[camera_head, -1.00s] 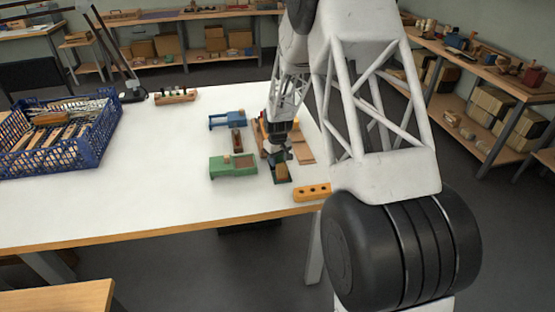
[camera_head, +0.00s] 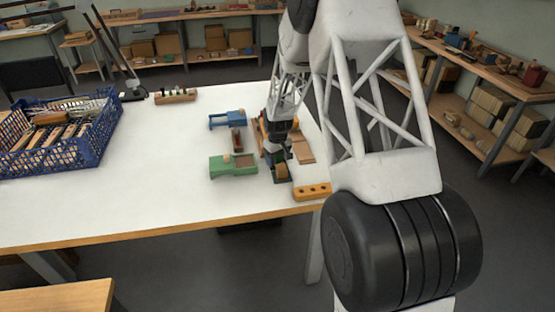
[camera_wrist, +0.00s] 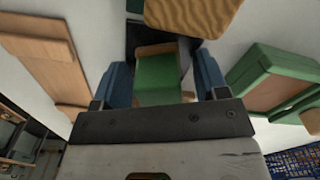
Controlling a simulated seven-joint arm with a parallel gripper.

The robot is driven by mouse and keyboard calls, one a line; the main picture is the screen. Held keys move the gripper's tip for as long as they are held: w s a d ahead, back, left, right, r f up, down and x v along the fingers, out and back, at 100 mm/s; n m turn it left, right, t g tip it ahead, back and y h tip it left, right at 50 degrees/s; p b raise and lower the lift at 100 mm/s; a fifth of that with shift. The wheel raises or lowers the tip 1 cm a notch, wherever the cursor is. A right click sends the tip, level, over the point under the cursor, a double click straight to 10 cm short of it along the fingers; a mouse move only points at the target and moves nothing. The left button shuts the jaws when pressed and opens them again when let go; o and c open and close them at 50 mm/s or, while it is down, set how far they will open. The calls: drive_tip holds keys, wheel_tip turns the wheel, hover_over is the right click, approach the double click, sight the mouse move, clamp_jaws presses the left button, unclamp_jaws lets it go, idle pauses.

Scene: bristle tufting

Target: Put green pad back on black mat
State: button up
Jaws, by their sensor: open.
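The green pad (camera_wrist: 160,80), with a tan wooden strip along its far edge, lies between the fingers of my gripper (camera_wrist: 163,92) in the wrist view. The blue fingers stand open on either side of it. The black mat (camera_wrist: 184,58) shows as a dark surface beyond and beside the pad. The pad appears over the mat, but I cannot tell if it rests flat on it. In the head view my gripper (camera_head: 281,155) points down near the table's right side, and the pad and mat are small and partly hidden below it.
A green fixture (camera_head: 233,165) stands left of my gripper, with a blue fixture (camera_head: 227,120) behind it. An orange block with holes (camera_head: 313,192) is at the front edge. A wooden board (camera_head: 303,150) lies to the right.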

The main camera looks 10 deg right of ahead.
wheel_tip(320, 180, up, 12)
drive_tip(key=shift+f, duration=0.1)
idle(0.5)
idle(0.5)
drive_tip(key=s+r+m+t, duration=0.1)
drive_tip(key=s+r, duration=0.8)
drive_tip(key=s, duration=0.3)
drive_tip(key=s+r+m, duration=0.1)
drive_tip(key=s+r, duration=0.9)
drive_tip(key=s, duration=0.3)
drive_tip(key=s+r+m+t, duration=0.1)
drive_tip(key=s+m, duration=0.1)
drive_tip(key=s, duration=2.5)
drive_tip(key=shift+r+m+t, duration=0.3)
drive_tip(key=shift+r+m, duration=0.05)
drive_tip(key=shift+m, duration=0.05)
